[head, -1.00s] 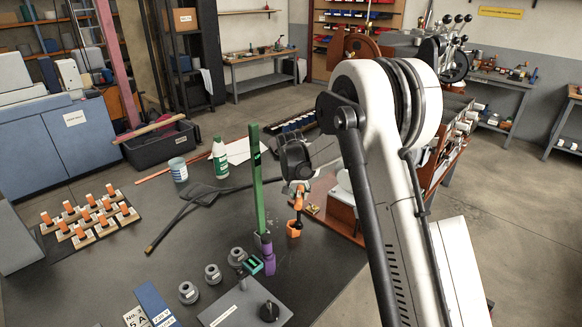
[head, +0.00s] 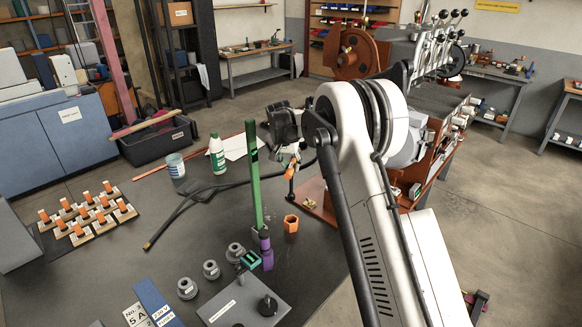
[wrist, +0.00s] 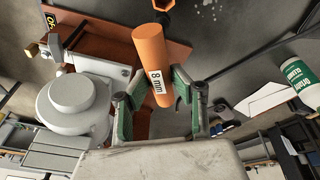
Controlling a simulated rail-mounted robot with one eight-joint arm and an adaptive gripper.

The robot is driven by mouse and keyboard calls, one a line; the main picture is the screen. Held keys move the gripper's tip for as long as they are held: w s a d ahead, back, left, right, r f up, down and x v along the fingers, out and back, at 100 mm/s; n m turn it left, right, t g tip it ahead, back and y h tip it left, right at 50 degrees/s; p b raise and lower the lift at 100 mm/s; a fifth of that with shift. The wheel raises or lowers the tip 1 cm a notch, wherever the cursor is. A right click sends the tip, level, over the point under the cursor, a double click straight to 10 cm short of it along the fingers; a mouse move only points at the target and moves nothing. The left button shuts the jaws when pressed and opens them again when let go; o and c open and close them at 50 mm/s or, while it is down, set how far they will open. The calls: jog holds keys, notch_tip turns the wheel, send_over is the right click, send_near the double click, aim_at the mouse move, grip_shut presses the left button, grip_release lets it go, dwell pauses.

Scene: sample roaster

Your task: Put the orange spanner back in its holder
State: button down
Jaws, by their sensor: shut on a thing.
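My gripper (head: 291,160) is shut on the orange spanner (head: 289,173). In the wrist view the fingers (wrist: 153,88) close on its orange handle (wrist: 150,52), which bears an "8 mm" label. In the head view its dark shaft points down from the gripper and ends above the orange six-sided holder (head: 291,223). The spanner appears clear of the holder, which stands on the dark bench (head: 325,262). Part of the holder's rim (wrist: 163,5) also shows beyond the handle in the wrist view.
A tall green bar (head: 254,175) stands left of the holder on a purple base. A reddish-brown board (head: 318,203) with machine parts lies to the right. Grey weights (head: 211,269), a green-white bottle (head: 217,157) and a black hose (head: 180,208) are on the bench.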

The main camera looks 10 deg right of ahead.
jog(key=b, duration=0.4)
send_over(290, 194)
jog(key=shift+s+a+x, duration=0.1)
jog(key=shift+x, duration=0.9)
jog(key=shift+s+a+x, duration=0.1)
jog(key=shift+x, duration=0.9)
jog(key=shift+s+a+x, duration=0.15)
jog(key=shift+x, duration=0.9)
jog(key=shift+f, duration=0.15)
jog(key=shift+f+b, duration=2.45)
jog(key=shift+f, duration=1)
jog(key=shift+f+b, duration=1.3)
jog(key=shift+f, duration=0.15)
jog(key=c, duration=1.4)
grip_release()
jog(key=v, duration=1.2)
